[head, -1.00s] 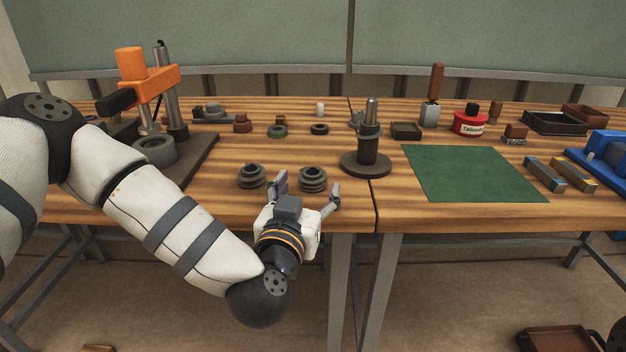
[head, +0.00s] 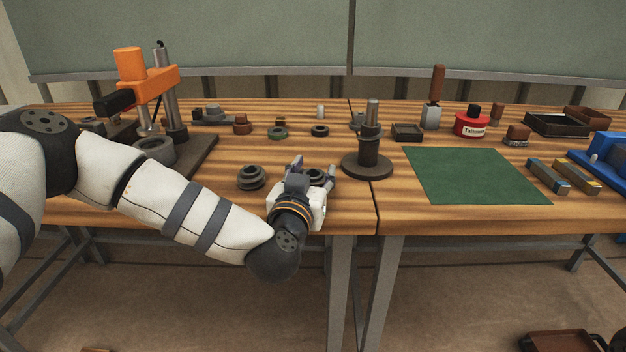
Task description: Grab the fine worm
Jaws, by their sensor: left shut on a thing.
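Two dark grey ridged worms are at the front of the table's left half. The right one, which I take as the fine worm (head: 318,176), is partly hidden by my left gripper (head: 314,169). My left gripper comes in from the front edge with one finger on each side of this worm and is shut on it. The worm still appears to be at table height. The other worm (head: 251,177) stands free to the left, upright on the wood. My right gripper is not in view.
A dark post on a round base (head: 367,164) stands close to the right of my left gripper. An orange press (head: 146,77) stands at the left. A green mat (head: 470,175) lies bare on the right. Small rings and parts sit behind.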

